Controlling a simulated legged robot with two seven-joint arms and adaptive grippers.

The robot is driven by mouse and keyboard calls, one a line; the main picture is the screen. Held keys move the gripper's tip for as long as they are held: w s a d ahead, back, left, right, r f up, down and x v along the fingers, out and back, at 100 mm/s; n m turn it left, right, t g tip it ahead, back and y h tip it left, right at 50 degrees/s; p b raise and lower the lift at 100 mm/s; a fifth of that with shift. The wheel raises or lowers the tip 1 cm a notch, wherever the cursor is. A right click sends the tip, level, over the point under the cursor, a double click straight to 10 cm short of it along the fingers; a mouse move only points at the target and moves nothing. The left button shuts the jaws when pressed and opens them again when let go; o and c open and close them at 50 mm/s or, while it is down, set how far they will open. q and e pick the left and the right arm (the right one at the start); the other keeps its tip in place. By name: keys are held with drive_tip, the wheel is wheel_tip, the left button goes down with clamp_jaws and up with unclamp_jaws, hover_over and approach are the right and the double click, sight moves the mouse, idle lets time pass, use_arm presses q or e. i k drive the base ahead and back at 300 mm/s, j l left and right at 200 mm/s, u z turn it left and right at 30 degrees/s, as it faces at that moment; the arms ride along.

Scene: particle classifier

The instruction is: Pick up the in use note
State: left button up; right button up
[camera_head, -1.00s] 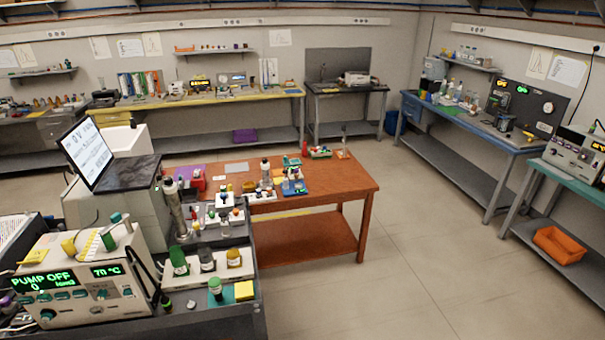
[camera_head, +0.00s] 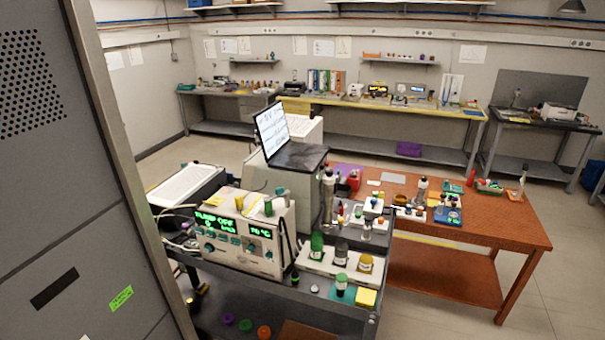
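No writing "in use" can be read on any note. A yellow square, like a sticky-note pad (camera_head: 366,298), lies at the front right corner of the dark bench (camera_head: 330,318), beside a green-capped bottle (camera_head: 341,284). A small yellow note (camera_head: 214,201) appears on top of the pump unit (camera_head: 245,238), which shows green display text reading "PUMP OFF". A bright green label (camera_head: 121,298) with unreadable marks is on the grey cabinet at left. Neither of my grippers is in view.
The tall grey cabinet (camera_head: 85,190) fills the left side, close to me. Several bottles stand on a white rack (camera_head: 312,268) on the bench. An orange table (camera_head: 515,236) stands behind, to the right. Open floor (camera_head: 425,315) shows at the lower right.

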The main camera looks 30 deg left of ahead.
sight(216, 202)
drive_tip(key=j+u, duration=0.1)
drive_tip(key=u, duration=0.35)
drive_tip(key=j+u, duration=0.15)
drive_tip(key=u, duration=0.3)
drive_tip(key=k+j+u, duration=0.1)
drive_tip(key=u, duration=0.35)
